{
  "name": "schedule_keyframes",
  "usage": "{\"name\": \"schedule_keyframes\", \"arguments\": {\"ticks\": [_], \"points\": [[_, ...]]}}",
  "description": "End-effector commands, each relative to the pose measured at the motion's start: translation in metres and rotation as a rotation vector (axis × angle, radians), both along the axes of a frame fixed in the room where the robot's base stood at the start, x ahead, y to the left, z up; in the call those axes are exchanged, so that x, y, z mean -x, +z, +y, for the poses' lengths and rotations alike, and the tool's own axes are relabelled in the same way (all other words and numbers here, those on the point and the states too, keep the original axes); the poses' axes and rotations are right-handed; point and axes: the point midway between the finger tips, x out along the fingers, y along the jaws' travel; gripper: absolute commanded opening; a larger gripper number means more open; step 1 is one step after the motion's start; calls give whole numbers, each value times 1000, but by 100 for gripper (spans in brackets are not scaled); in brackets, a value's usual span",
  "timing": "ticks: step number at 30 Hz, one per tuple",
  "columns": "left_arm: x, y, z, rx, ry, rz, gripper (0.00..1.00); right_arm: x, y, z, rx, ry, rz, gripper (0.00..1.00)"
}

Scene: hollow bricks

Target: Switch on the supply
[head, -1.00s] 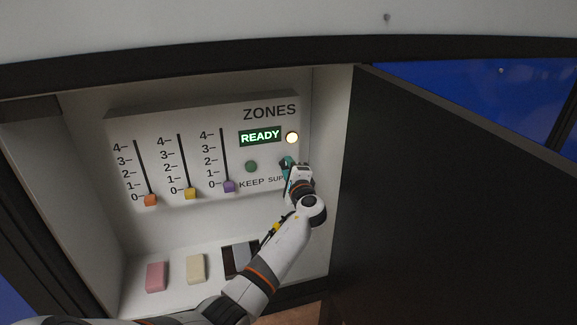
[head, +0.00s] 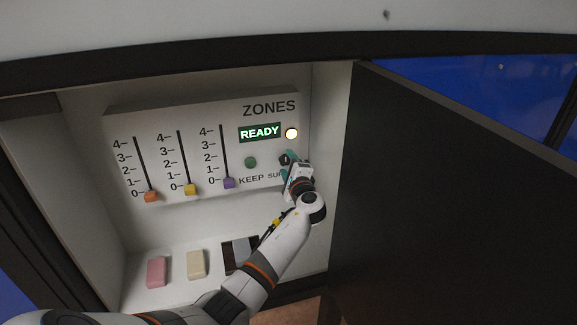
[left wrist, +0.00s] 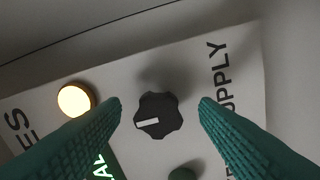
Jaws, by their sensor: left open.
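The black supply knob (left wrist: 158,115) is on the white ZONES panel, with its white mark pointing left in the left wrist view, towards the lamp's side. The knob also shows small in the head view (head: 285,159). My left gripper (head: 288,165) is at the knob, its teal fingers open. In the left wrist view the fingertips (left wrist: 160,108) stand on either side of the knob, with gaps showing. The round lamp (head: 292,133) above the knob is lit warm white. The SUPPLY label is partly covered by my gripper in the head view.
A green KEEP button (head: 251,162) is left of the knob. Orange (head: 151,197), yellow (head: 190,189) and purple (head: 229,183) sliders sit near 0. Pink (head: 157,271) and cream (head: 196,264) blocks lie on the cabinet floor. The dark open door (head: 450,200) stands on the right.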

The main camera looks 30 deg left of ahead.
Motion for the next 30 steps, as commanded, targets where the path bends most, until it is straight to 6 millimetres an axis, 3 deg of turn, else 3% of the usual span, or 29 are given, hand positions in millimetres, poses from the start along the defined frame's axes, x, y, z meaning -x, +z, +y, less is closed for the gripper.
{"name": "schedule_keyframes", "arguments": {"ticks": [8,21,30], "points": [[10,-1,-13,1,-1,-2,55,0,-2,-2,2,0,0,36],[67,-2,-79,3,-2,-1,55,0,-15,-2,2,0,0,36],[78,0,-92,0,0,0,55,0,-17,-2,2,0,0,36]]}}
